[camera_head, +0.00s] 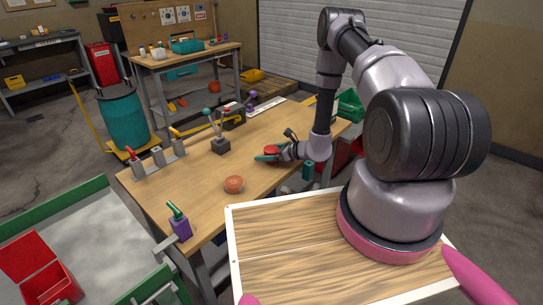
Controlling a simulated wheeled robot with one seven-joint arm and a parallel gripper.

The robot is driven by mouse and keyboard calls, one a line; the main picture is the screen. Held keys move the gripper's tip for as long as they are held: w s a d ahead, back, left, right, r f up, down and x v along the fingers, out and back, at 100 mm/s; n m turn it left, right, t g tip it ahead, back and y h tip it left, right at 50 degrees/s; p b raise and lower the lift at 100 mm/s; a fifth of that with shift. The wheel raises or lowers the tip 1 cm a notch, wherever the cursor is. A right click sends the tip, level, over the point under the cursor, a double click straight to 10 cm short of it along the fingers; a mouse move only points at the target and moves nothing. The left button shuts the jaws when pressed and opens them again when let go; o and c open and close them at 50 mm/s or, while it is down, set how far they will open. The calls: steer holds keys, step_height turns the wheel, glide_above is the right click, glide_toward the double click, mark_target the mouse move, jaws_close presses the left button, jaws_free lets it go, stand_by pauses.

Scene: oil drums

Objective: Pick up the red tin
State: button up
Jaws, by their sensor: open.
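A small red round tin (271,150) lies on the wooden workbench (190,205), near the bench's right side. My gripper (266,155) reaches in low from the right and is right at the tin. Its teal fingertips show beside the tin, and it is open. From this view I cannot tell whether the fingers touch the tin or are around it, as the gripper hides part of it.
An orange-brown round object (234,184) sits closer on the bench. The mid-bench is partly clear.

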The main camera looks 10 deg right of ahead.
steer(key=shift+w+a+f, duration=0.1)
steer(key=shift+w+a, duration=0.1)
steer(key=c, duration=1.4)
